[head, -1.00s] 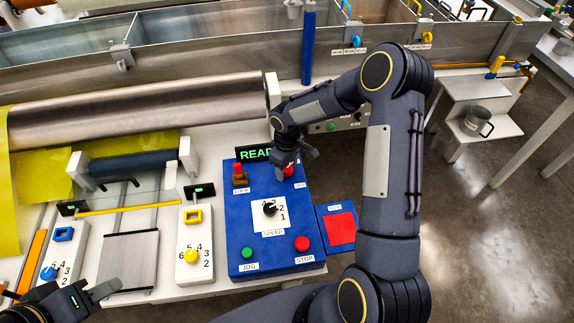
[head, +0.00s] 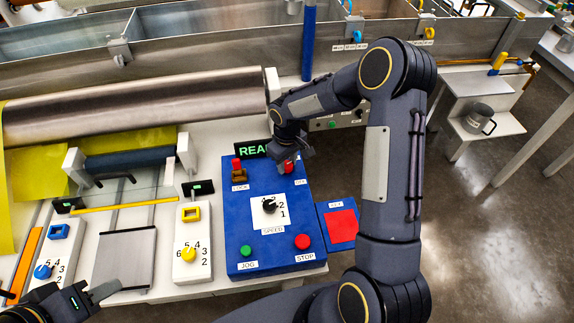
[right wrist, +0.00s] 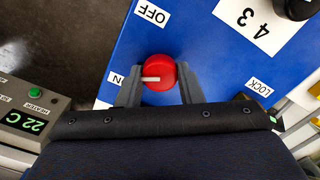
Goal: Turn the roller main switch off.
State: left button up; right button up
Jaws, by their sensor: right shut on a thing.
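The roller main switch is a red round knob with a white pointer line, at the back right of the blue control panel (head: 240,215). In the right wrist view the red knob (right wrist: 159,73) sits between the two fingers of my right gripper (right wrist: 160,85), which is shut on it. Its pointer points left, toward a label partly hidden by a finger and ending in N. The OFF label (right wrist: 152,13) lies beyond the knob. In the head view the knob (head: 290,167) is partly covered by my right gripper (head: 287,160). My left gripper (head: 102,292) is low at left, away from the panel; its opening is unclear.
The panel also carries a red LOCK switch (head: 238,170), a black speed dial (head: 269,206), a green JOG button (head: 246,251) and a red STOP button (head: 302,242). A green display (head: 250,151) stands behind. A steel roller (head: 140,105) lies to the left.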

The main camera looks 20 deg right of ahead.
jog(key=m+b, duration=0.2)
jog(key=m, duration=0.1)
jog(key=shift+f+m+b, duration=0.15)
jog(key=shift+m+b, duration=0.25)
jog(key=m+b, duration=0.1)
jog(key=m, duration=0.2)
jog(key=shift+m+b, duration=0.3)
jog(key=shift+b, duration=0.1)
jog(key=m, duration=0.3)
jog(key=shift+m+b, duration=0.3)
jog(key=shift+b, duration=0.1)
jog(key=shift+r+m, duration=0.2)
jog(key=shift+m, duration=2.1)
jog(key=o, duration=1)
jog(key=shift+c, duration=0.2)
